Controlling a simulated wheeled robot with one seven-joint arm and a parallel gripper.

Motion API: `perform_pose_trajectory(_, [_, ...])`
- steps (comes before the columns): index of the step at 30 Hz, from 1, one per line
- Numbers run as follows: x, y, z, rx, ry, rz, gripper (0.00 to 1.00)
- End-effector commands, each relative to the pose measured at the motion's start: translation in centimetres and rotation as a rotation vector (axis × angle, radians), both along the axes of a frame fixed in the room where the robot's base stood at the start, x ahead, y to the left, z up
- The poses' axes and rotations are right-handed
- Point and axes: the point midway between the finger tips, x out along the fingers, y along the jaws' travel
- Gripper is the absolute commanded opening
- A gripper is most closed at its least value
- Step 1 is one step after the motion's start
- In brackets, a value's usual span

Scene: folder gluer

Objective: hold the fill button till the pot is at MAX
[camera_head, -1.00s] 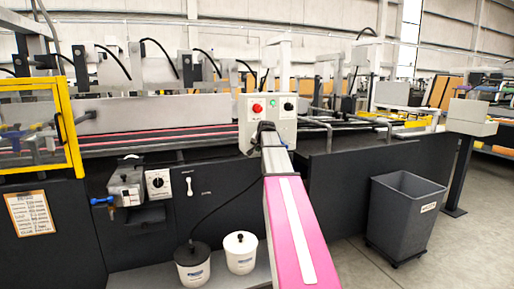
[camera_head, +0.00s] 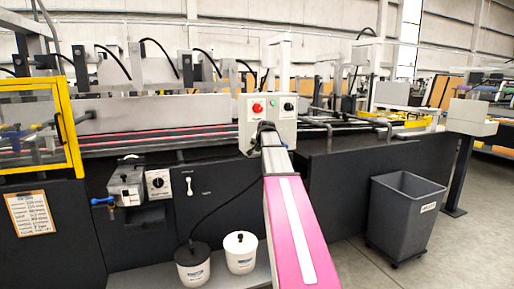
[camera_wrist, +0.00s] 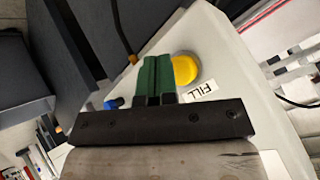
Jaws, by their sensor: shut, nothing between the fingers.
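In the wrist view a yellow round button (camera_wrist: 185,69) with a white FILL label (camera_wrist: 202,91) sits on a pale panel (camera_wrist: 220,50). My gripper (camera_wrist: 155,62) has green fingers, shut together and empty. In that view they lie just left of the button, and I cannot tell whether they touch it or the panel. In the head view my arm hides its own tip, and the fill button cannot be made out. No pot level or MAX mark can be read in either view.
A control box (camera_head: 283,128) with a red button stands beyond my arm. A metal unit (camera_head: 126,184) and a dial (camera_head: 158,184) are on the dark machine front. Two white buckets, left (camera_head: 193,270) and right (camera_head: 240,258), stand low. A grey bin (camera_head: 403,222) is at right.

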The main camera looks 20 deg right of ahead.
Motion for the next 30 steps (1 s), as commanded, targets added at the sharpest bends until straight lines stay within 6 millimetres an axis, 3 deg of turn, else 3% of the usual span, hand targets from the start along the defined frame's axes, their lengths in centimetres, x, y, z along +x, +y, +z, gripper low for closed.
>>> perform_pose_trajectory(30, [0.87,0.03,0.03,0.000,0.000,0.000,0.00])
